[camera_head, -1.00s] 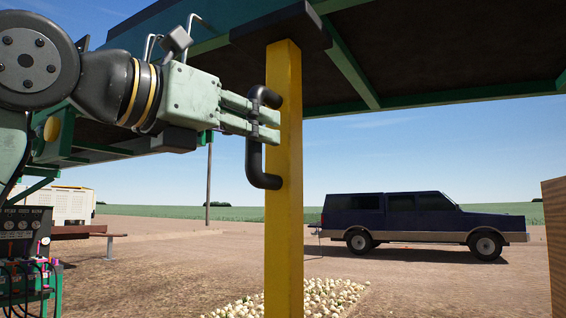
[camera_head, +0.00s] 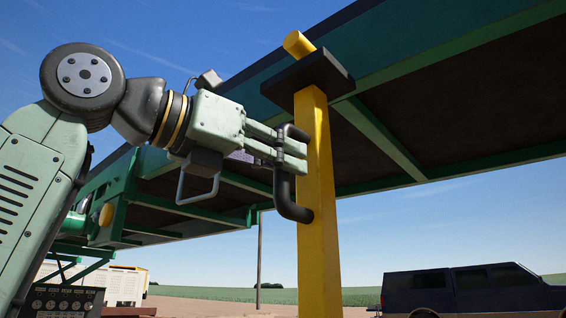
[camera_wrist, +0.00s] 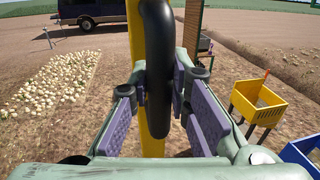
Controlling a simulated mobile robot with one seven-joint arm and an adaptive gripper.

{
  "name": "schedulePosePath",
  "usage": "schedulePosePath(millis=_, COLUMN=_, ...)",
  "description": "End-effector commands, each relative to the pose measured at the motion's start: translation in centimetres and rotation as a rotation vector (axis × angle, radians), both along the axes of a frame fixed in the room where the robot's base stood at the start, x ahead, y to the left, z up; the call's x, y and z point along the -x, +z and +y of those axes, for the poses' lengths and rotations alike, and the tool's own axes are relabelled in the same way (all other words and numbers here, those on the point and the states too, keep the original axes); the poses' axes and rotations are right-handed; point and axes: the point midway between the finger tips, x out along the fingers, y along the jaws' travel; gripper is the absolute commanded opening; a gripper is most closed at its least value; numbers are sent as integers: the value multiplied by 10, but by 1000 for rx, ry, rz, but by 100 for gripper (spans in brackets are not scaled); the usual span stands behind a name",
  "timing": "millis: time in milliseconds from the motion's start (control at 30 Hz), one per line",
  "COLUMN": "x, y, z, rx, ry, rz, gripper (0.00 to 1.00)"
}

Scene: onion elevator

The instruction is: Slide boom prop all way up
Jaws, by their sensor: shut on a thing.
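The boom prop is a yellow square post (camera_head: 318,230) with a black plate (camera_head: 307,80) at its top, close under the boom (camera_head: 440,90). A yellow stub shows above the plate. A black curved handle (camera_head: 287,200) is fixed to the post's left side. My gripper (camera_head: 290,155) is shut on this handle, around its upright part. In the wrist view the purple finger pads (camera_wrist: 158,100) lie on both sides of the handle (camera_wrist: 158,60), with the yellow post behind it. The post's lower end is out of the head view.
A dark blue vehicle (camera_head: 465,290) stands at the right. The wrist view shows onions (camera_wrist: 50,88) on the ground at left, and a yellow bin (camera_wrist: 258,102) and a blue bin (camera_wrist: 303,150) at right. A control panel (camera_head: 60,300) is at lower left.

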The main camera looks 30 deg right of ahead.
Motion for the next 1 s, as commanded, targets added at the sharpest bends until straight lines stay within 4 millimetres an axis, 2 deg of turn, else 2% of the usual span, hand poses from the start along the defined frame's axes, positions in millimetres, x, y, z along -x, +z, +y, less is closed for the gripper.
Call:
schedulePosePath(millis=33, x=-1, y=7, z=2, rx=20, ry=4, rz=-2, gripper=0)
schedulePosePath(millis=167, x=-2, y=7, z=2, rx=20, ry=5, rz=-2, gripper=0)
schedulePosePath(millis=200, x=-2, y=8, z=2, rx=21, ry=5, rz=-2, gripper=18)
schedulePosePath(millis=500, x=-1, y=5, z=1, rx=14, ry=3, rz=-1, gripper=38)
schedulePosePath(millis=833, x=-1, y=4, z=3, rx=12, ry=3, rz=0, gripper=38)
schedulePosePath(millis=1000, x=2, y=3, z=24, rx=12, ry=6, rz=1, gripper=38)
